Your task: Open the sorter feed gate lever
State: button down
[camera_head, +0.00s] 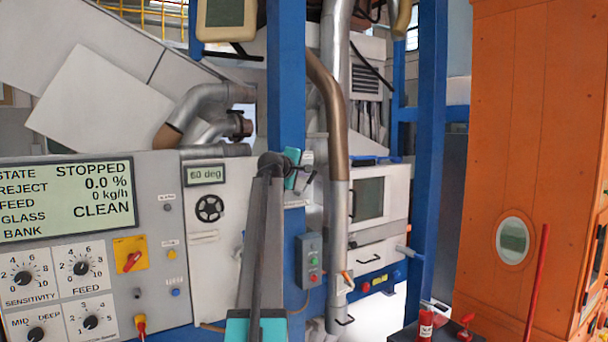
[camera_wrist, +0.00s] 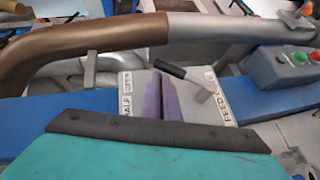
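The sorter feed gate lever has a black grip (camera_wrist: 169,69) and a pale metal shank. In the wrist view it slants across a light plate (camera_wrist: 135,82) lettered with "HALF" and "OPEN" on the left and "FEED" on the right. The grip does not appear between the fingers. In the head view my gripper (camera_head: 292,168) is beside the blue column, partly hiding the lever area.
A brown and grey pipe (camera_head: 330,95) runs down beside the blue column (camera_head: 286,70). A button box (camera_head: 309,260) is below. The sorter panel (camera_head: 66,195) reads STOPPED at left. An orange elevator casing (camera_head: 470,150) stands at right.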

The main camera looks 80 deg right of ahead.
jog(key=shift+s, duration=0.15)
jog(key=shift+r, duration=0.1)
jog(key=shift+w+a+r, duration=0.15)
jog(key=shift+w+r, duration=0.15)
jog(key=shift+w, duration=0.1)
jog(key=w+a+r+b, duration=0.2)
jog(key=a+r, duration=0.4)
jog(key=a, duration=0.4)
jog(key=shift+w+r, duration=0.15)
jog(key=shift+w, duration=0.5)
